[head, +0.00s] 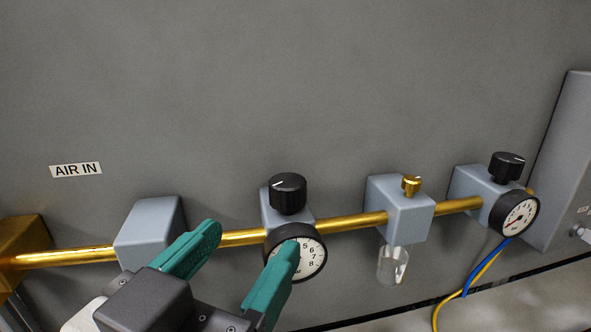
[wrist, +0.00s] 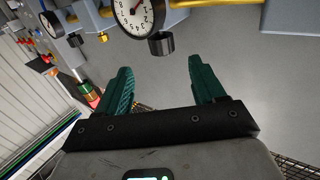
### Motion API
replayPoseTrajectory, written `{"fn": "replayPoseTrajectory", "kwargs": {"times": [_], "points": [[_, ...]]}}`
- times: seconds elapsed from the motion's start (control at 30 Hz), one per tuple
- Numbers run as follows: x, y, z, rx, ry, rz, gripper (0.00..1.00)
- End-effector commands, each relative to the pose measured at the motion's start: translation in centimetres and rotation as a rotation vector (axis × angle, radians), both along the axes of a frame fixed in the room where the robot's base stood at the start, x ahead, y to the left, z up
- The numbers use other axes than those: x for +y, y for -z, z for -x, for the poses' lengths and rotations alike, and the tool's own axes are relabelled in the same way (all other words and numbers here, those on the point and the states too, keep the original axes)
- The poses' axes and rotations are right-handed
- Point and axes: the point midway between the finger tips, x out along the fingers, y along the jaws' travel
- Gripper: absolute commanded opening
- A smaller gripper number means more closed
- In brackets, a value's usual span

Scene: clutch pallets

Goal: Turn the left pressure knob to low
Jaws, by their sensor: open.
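The left pressure knob (head: 288,193) is a black cylinder with a white mark on its top, pointing toward the left. It sits on a grey-blue block above a round pressure gauge (head: 309,262), whose left side is hidden by a finger. My gripper (head: 248,237) has two teal fingers spread apart and empty. In the head view it shows below and left of the knob, apart from it. In the wrist view the knob (wrist: 161,44) appears just beyond the gap between the fingertips (wrist: 160,66), with the gauge (wrist: 137,15) beside it.
A brass pipe (head: 348,223) runs along the grey wall through several blocks. At right are a brass valve (head: 411,185), a clear cup (head: 393,265), and a second black knob (head: 507,167) with a gauge.

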Motion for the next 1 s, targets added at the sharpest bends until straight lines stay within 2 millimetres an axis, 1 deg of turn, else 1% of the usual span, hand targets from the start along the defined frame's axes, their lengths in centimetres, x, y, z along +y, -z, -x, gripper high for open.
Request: {"fn": "replayPoseTrajectory", "kwargs": {"times": [0.13, 0.23, 0.5, 0.7, 0.83, 1.0], "points": [[-0.1, -0.2, -0.4, -0.001, 0.000, -0.001, 0.69], [-0.4, -0.3, -1.4, 0.000, 0.002, 0.001, 0.69], [-1.8, -0.4, -6.1, 0.001, 0.001, 0.001, 0.69], [-2.6, -0.2, -8.9, 0.002, 0.000, 0.002, 0.69], [-3.0, -0.1, -9.9, 0.001, 0.000, 0.002, 0.69], [-3.1, 0.0, -10.3, 0.000, -0.001, 0.001, 0.69]]}}
